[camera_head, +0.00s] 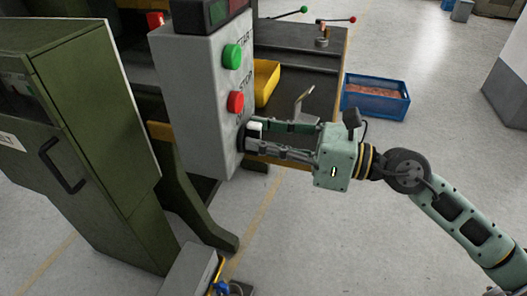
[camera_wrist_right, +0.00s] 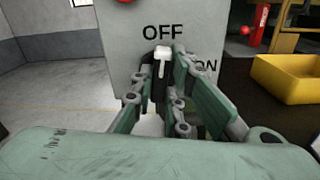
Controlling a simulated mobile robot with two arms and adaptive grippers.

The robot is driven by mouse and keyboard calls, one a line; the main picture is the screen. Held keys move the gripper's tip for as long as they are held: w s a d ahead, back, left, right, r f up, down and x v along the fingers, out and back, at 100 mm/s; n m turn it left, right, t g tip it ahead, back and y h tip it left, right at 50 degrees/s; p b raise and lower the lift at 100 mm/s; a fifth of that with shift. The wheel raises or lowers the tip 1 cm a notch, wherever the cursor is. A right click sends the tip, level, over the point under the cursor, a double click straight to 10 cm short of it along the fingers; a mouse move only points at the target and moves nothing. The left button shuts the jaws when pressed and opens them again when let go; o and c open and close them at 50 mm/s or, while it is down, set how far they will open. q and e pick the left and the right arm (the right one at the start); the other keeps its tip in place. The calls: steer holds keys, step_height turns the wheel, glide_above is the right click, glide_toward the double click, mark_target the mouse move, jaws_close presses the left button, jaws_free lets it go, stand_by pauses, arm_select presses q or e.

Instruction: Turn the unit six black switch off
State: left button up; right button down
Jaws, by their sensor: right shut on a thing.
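The black switch (camera_head: 241,137) sits low on the front of a grey control box (camera_head: 196,100), below a green and a red button. My right gripper (camera_head: 254,137) reaches it from the right and is shut on it. In the right wrist view, the fingertips (camera_wrist_right: 161,62) close around the switch's white-marked handle (camera_wrist_right: 162,53), and most of the black base is hidden. The white mark stands roughly upright, under the word OFF. The word ON is partly covered by a finger at the right. My left gripper is out of view.
A green button (camera_head: 232,56) and a red button (camera_head: 236,102) are above the switch. A green cabinet (camera_head: 80,130) stands at left. A yellow bin (camera_head: 266,82) and a blue crate (camera_head: 376,97) lie behind. Floor at right is clear.

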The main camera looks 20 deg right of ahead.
steer(key=shift+f+n+b, duration=0.15)
steer(key=shift+n+b, duration=0.65)
steer(key=shift+n, duration=0.1)
steer(key=c, duration=1.7)
jaws_free()
steer(key=shift+d, duration=0.1)
steer(key=v, duration=1.2)
